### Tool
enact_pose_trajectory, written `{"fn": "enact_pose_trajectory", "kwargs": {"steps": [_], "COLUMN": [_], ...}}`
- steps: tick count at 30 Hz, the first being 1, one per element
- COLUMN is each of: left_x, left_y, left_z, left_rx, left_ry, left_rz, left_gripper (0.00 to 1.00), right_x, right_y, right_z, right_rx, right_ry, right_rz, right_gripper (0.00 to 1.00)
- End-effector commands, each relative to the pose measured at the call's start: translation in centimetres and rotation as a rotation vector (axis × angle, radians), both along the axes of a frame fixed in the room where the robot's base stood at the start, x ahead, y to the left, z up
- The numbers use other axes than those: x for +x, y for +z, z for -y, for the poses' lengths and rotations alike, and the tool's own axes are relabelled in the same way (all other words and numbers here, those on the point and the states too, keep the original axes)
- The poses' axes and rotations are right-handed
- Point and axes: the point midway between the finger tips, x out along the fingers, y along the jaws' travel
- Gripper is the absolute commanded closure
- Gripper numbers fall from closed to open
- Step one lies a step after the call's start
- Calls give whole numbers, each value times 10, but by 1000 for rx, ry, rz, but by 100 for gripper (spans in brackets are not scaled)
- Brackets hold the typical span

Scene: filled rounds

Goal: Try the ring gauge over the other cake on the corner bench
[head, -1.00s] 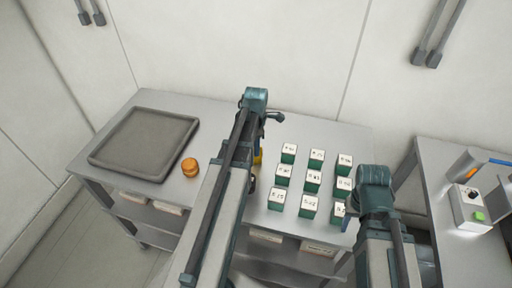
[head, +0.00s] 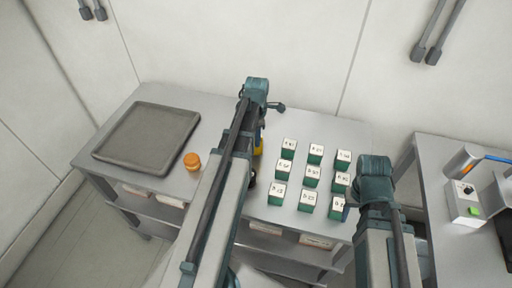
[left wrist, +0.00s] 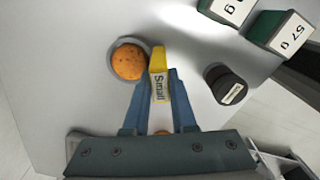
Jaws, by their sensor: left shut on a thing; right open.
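My left gripper (left wrist: 159,80) is shut on the yellow handle (left wrist: 159,72) of the ring gauge, marked "Small". A grey ring (left wrist: 113,48) beside the handle shows around an orange round cake (left wrist: 130,62) in the left wrist view; whether it is fully down I cannot tell. In the head view my left arm hides that cake, and only a bit of the yellow handle (head: 260,143) shows. Another orange cake (head: 192,161) stands left of my left arm; a sliver of orange shows between the finger bases in the wrist view. My right gripper (head: 346,212) is open, near the green blocks.
Several green blocks with white labelled tops (head: 311,177) stand in rows on the bench's right half. A black labelled cylinder (left wrist: 230,88) stands near the gauge. A grey tray (head: 125,163) lies at the left.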

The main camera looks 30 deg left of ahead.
Motion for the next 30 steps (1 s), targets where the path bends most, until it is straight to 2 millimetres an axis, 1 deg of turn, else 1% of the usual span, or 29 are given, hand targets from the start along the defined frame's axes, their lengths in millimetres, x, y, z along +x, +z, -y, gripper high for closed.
{"fn": "enact_pose_trajectory", "kwargs": {"steps": [1, 30], "left_x": [0, 0], "left_y": [5, 51], "left_z": [0, 0], "left_rx": [0, 0], "left_ry": [0, 0], "left_rz": [0, 0], "left_gripper": [100, 100], "right_x": [0, 0], "right_y": [5, 51], "right_z": [0, 0], "right_rx": [0, 0], "right_ry": [0, 0], "right_rz": [0, 0], "right_gripper": [50, 50]}}
